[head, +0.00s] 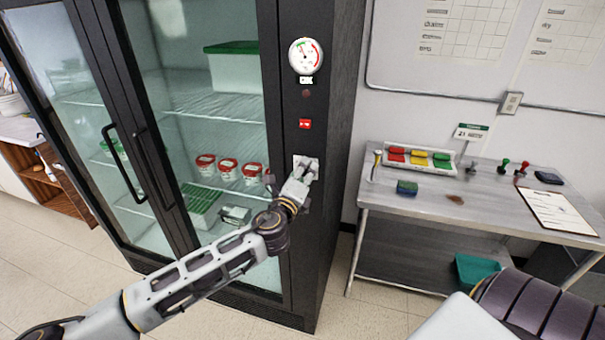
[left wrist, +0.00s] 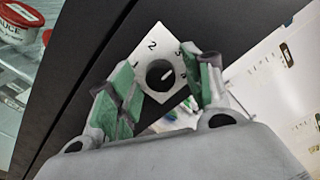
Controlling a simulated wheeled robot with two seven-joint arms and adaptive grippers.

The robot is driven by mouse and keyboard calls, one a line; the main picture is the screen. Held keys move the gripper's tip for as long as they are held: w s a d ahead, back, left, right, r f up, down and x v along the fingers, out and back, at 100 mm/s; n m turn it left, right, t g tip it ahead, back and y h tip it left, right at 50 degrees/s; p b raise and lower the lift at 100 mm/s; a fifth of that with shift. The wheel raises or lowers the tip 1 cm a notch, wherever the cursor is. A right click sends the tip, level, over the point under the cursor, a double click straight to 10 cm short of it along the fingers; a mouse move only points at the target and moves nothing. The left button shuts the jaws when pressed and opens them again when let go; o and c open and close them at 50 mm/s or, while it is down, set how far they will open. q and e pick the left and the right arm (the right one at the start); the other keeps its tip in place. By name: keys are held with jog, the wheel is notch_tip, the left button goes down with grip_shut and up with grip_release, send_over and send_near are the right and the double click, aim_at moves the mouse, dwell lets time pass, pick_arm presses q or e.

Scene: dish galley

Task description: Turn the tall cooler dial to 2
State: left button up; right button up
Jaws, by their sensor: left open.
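The dial (left wrist: 160,75) is a dark round knob on a white square plate, with 1, 2 and 3 readable around it and another mark at the right partly hidden. A short white line on the knob points up and right, roughly toward 3 or the mark below it. In the head view the white plate (head: 312,163) is on the dark front of the tall cooler (head: 340,60), mostly covered by my gripper. My left gripper (head: 302,176) is at the plate, its open green-padded fingers (left wrist: 162,82) on either side of the knob. I cannot tell whether they touch it.
Glass doors with black handles (head: 152,170) stand left of the dial. A round gauge (head: 305,56) and a red switch (head: 305,124) are above it. A metal table (head: 400,212) with coloured blocks, stamps and a clipboard (head: 555,210) stands at the right.

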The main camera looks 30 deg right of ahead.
dwell(0.3)
pick_arm(q)
jog(key=c, duration=1)
jog(key=shift+c, duration=0.2)
jog(key=shift+n, duration=0.4)
jog(key=n+b, duration=0.2)
jog(key=n, duration=0.5)
jog(key=shift+f, duration=0.1)
jog(key=shift+n, duration=1.9)
